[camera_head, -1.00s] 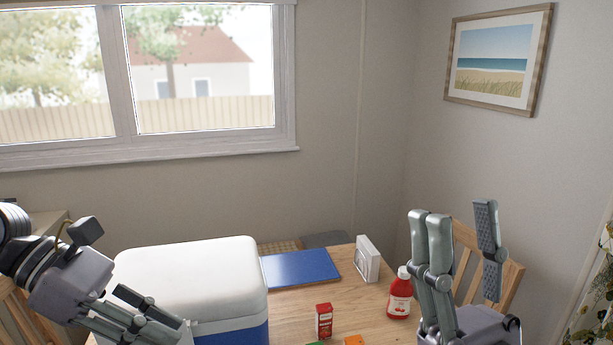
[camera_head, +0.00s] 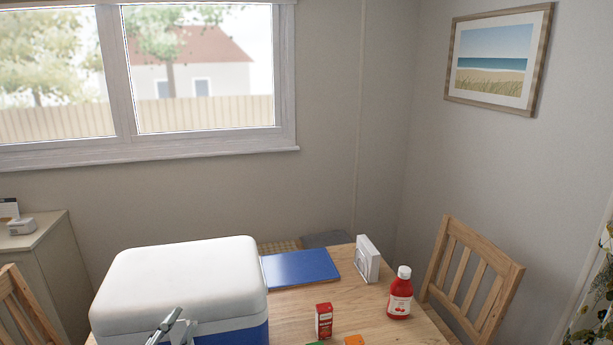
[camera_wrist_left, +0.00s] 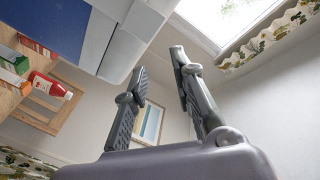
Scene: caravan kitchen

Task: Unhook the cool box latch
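The cool box (camera_head: 180,280) stands on the table at lower left in the head view, with a white lid that looks closed and a blue body. In the wrist view its blue side and pale lid (camera_wrist_left: 128,35) fill the upper left. My left gripper (camera_head: 176,329) shows only its fingertips, low in front of the box. In the wrist view its fingers (camera_wrist_left: 160,60) are apart with nothing between them, beside the lid edge. I cannot make out the latch clearly; the box's lower front is cut off or covered by the fingertips. My right gripper is out of view.
On the wooden table (camera_head: 290,310) are a blue flat board (camera_head: 300,267), a small red box (camera_head: 324,320), a red bottle (camera_head: 399,295) and a white upright holder (camera_head: 367,259). Chairs stand at right (camera_head: 470,270) and left (camera_head: 25,310). A window is behind.

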